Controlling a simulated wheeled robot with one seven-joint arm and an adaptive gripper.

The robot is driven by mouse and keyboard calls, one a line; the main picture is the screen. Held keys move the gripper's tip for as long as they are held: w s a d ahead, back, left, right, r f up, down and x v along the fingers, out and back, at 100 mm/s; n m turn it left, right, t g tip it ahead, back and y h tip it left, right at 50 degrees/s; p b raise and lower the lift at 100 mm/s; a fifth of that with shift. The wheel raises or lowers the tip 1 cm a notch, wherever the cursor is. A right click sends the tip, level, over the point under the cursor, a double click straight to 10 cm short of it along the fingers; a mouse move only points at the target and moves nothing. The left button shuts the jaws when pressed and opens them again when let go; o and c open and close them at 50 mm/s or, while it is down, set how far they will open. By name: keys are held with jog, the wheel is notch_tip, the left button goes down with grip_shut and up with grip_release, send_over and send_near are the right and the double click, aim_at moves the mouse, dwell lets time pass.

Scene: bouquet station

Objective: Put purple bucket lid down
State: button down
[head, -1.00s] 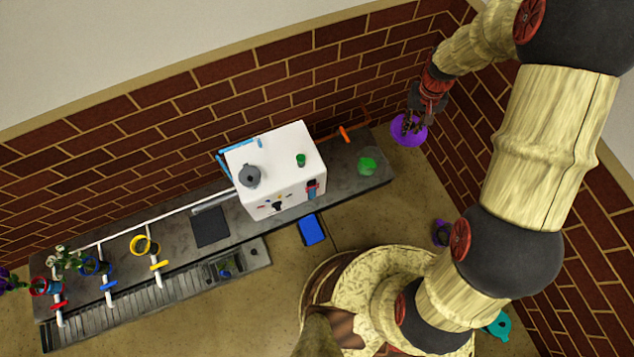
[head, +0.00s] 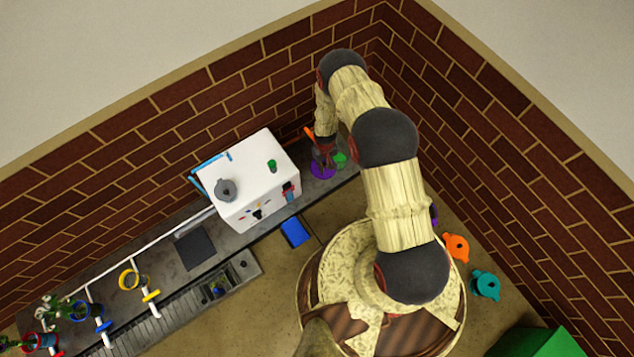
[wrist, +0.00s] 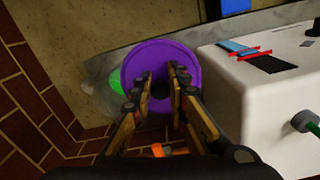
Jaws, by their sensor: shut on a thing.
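The purple bucket lid (wrist: 190,55) is a round disc in the wrist view, held between the fingers of my gripper (wrist: 161,88). My gripper is shut on its middle, which the fingers partly hide. In the head view the purple lid (head: 322,171) is small, below my gripper (head: 324,150), over the right end of the grey counter (head: 343,184), just right of the white box. I cannot tell whether the lid touches the counter.
A white box-shaped unit (head: 257,180) stands close beside the lid. A green item (head: 340,159) is right beside the lid, partly covered in the wrist view.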

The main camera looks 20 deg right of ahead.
jog(key=s+a+f, duration=0.2)
jog(key=s+f, duration=0.7)
jog(key=f, duration=0.4)
jog(key=w+f+b, duration=0.3)
jog(key=w, duration=0.1)
jog(key=w+f+b, duration=0.3)
jog(key=w, duration=0.1)
jog(key=w+f+b, duration=0.3)
jog(key=w, duration=0.1)
jog(key=shift+w+d+f+b, duration=0.15)
jog(key=shift+w+b, duration=0.25)
jog(key=shift+w+f, duration=0.3)
jog(key=shift+f, duration=0.1)
jog(key=shift+f+b, duration=0.8)
jog(key=shift+f, duration=0.55)
jog(key=shift+f, duration=0.15)
jog(key=c, duration=1.7)
grip_release()
jog(key=shift+c, duration=0.2)
